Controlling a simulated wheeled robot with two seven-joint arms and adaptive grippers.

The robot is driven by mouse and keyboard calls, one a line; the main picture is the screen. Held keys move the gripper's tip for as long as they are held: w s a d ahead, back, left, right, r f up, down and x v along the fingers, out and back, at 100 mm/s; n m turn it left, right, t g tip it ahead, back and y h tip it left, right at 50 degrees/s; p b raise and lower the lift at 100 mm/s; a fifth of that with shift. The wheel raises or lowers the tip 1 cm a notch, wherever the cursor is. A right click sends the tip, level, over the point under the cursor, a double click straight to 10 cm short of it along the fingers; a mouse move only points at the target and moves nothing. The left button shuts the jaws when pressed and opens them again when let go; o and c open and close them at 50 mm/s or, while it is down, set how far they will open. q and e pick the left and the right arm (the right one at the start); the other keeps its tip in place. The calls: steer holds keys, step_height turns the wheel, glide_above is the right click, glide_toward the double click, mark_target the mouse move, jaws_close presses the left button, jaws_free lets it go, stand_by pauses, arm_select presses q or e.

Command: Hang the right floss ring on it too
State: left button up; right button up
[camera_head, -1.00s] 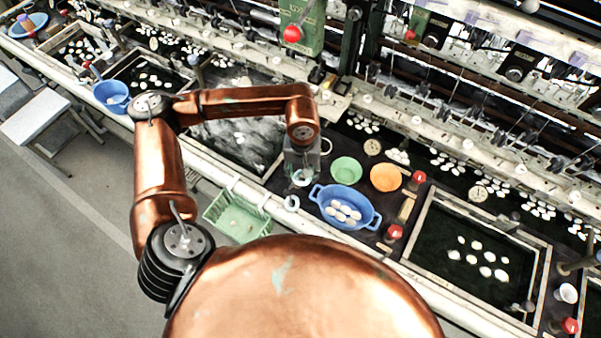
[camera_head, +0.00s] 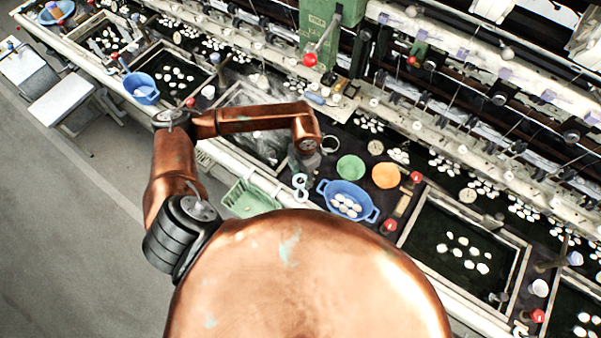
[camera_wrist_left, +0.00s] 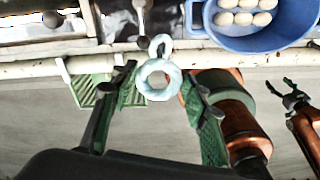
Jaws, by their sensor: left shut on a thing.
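A pale blue-white floss ring (camera_wrist_left: 158,91) is between the fingertips of my left gripper (camera_wrist_left: 158,72), which is shut on it; the gripper shows in the head view (camera_head: 304,164) above the bench's front edge. A second, smaller-looking pale ring (camera_wrist_left: 160,42) shows just beyond it at the front rail, the two overlapping in the wrist view. In the head view the two rings show one above the other. I cannot tell whether they touch, and any peg or hook there is hidden. My right gripper (camera_wrist_left: 291,98) shows at the right of the wrist view, with its fingers apart and empty.
A blue two-handled basin (camera_head: 369,214) with white cocoons stands right of the rings. Green (camera_head: 351,167) and orange (camera_head: 386,175) bowls stand behind it. A green basket (camera_head: 246,201) hangs at the front edge, left of the rings. Clear floor lies in front.

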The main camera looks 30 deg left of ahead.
arm_select(q)
steer(key=shift+n, duration=0.9)
step_height(320, 180, down, 5)
steer(key=shift+s+b, duration=0.15)
steer(key=shift+b, duration=1)
